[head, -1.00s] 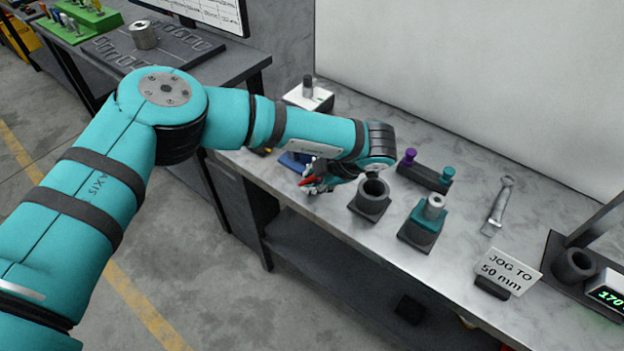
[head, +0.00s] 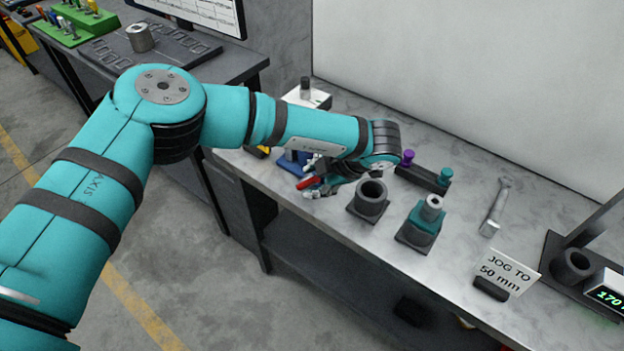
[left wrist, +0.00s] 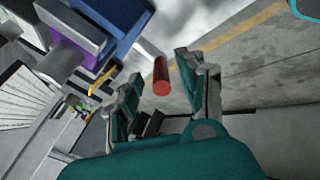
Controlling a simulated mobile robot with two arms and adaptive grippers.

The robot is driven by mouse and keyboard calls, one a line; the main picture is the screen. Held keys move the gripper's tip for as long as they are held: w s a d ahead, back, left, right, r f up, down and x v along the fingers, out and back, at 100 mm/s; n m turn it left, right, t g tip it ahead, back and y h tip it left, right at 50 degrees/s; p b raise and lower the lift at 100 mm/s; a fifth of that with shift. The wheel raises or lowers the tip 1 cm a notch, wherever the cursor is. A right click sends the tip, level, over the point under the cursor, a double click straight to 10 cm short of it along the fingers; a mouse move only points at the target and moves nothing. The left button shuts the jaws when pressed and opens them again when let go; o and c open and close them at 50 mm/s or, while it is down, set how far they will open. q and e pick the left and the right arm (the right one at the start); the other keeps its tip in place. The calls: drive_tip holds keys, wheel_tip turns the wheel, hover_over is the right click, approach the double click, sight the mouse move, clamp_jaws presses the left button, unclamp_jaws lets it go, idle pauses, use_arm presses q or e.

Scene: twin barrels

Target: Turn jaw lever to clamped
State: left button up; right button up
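The jaw lever has a red grip (head: 307,182) that sticks out at the front of a blue fixture (head: 292,162) on the bench. In the left wrist view the red grip (left wrist: 161,76) lies in line with the gap between my fingers, with clear space on both sides. A pale rod joins it to the blue body (left wrist: 130,22), beside a grey and purple part (left wrist: 75,50). My left gripper (head: 318,184) is just right of the red grip, partly hidden by my wrist. Its fingers (left wrist: 160,83) are spread open and hold nothing. My right gripper is out of view.
Right of my gripper stand a dark hollow cylinder on a base (head: 371,198), a teal block with a metal piece (head: 424,222) and a rack with purple and teal knobs (head: 423,177). A wrench (head: 495,210) and a sign (head: 507,268) are farther right. A white block (head: 307,97) stands behind.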

use_arm(q)
drive_tip(key=v, duration=1)
drive_tip(key=shift+s+d+r, duration=0.15)
drive_tip(key=shift+s+d, duration=0.05)
drive_tip(key=shift+d, duration=0.05)
drive_tip(key=shift+c, duration=0.4)
